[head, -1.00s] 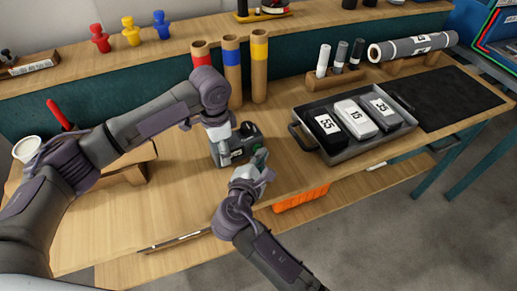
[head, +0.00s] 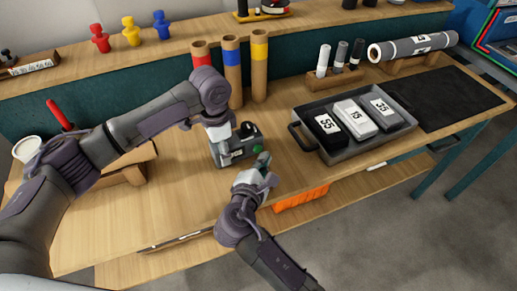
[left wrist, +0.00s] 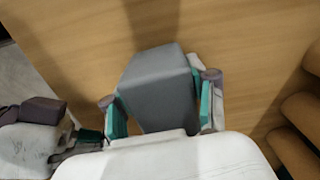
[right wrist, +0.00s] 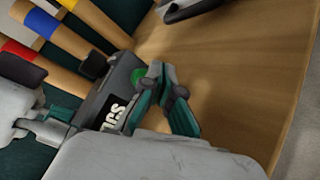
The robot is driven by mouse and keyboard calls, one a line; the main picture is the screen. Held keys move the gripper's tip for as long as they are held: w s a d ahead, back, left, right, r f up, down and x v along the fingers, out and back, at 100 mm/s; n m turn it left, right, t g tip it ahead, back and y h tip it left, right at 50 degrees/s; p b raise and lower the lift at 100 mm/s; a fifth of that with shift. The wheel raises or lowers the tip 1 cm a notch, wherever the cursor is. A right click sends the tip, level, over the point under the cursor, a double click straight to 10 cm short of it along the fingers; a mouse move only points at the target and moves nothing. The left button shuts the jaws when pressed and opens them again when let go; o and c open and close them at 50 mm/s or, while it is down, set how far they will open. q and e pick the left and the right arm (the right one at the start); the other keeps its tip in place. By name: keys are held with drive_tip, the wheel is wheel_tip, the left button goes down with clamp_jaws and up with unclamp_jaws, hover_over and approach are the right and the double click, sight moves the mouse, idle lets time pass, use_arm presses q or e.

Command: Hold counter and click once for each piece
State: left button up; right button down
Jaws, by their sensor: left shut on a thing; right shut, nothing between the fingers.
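The counter (head: 240,149) is a dark grey block with a green button (head: 257,148) on its right end. My left gripper (head: 221,147) is shut on it over the bench; its grey side (left wrist: 156,85) fills the jaws in the left wrist view. My right gripper (head: 265,162) is shut and empty, just right of and below the button. In the right wrist view the closed fingertips (right wrist: 162,72) are close beside the button (right wrist: 137,75), seemingly apart from it. The counter's label (right wrist: 114,112) there is partly hidden and not surely readable.
Red, yellow and blue pieces (head: 132,35) stand on the back shelf. Three tubes (head: 232,75) stand behind the counter. A grey tray (head: 358,150) with blocks marked 55, 15 and 35 lies to the right.

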drive_tip(key=shift+s, duration=0.1)
drive_tip(key=shift+s+d, duration=0.45)
drive_tip(key=shift+s, duration=0.25)
drive_tip(key=shift+s+d, duration=0.45)
drive_tip(key=shift+s, duration=0.25)
drive_tip(key=shift+s+d, duration=0.45)
drive_tip(key=shift+s, duration=0.25)
idle(0.6)
drive_tip(key=s+d, duration=0.2)
drive_tip(key=s, duration=0.1)
drive_tip(key=shift+s, duration=0.15)
drive_tip(key=shift+a, duration=0.1)
drive_tip(key=shift+w+a, duration=0.75)
drive_tip(key=shift+w, duration=0.55)
drive_tip(key=shift+w+a, duration=0.75)
drive_tip(key=shift+w, duration=0.5)
drive_tip(key=shift+w+a, duration=0.75)
drive_tip(key=shift+w, duration=0.55)
drive_tip(key=shift+w+a, duration=0.2)
drive_tip(key=shift+w, duration=0.15)
